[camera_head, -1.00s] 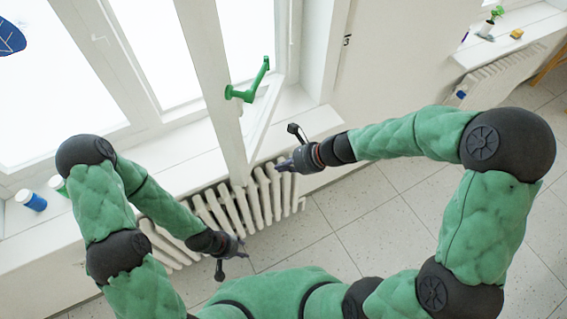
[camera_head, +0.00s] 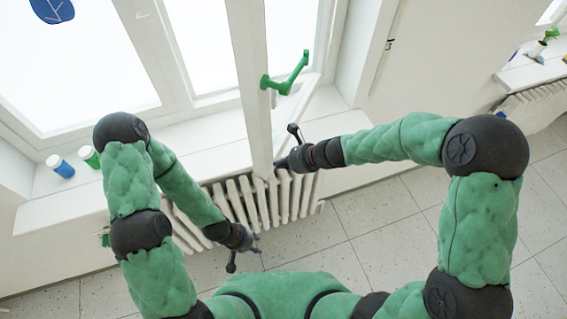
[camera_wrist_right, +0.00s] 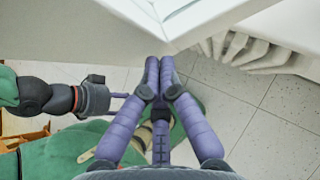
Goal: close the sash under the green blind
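A white window sash (camera_head: 249,85) stands swung open into the room, seen nearly edge-on, with a green handle (camera_head: 286,76) on its right side. No green blind is in view. My right gripper (camera_head: 280,163) is beside the sash's lower end, at its right. In the right wrist view its purple fingers (camera_wrist_right: 159,62) are together with nothing seen between them, just below a white corner of the sash (camera_wrist_right: 165,22); I cannot tell whether they touch. My left gripper (camera_head: 254,243) hangs low in front of the radiator, apart from the sash; its finger opening is unclear.
A white radiator (camera_head: 233,200) is under the sill. A blue jar (camera_head: 61,167) and a green-and-white jar (camera_head: 89,157) stand on the left sill (camera_head: 60,200). Another sill (camera_head: 520,75) at the far right holds a spray bottle (camera_head: 538,48). Tiled floor (camera_head: 380,210) is clear at the right.

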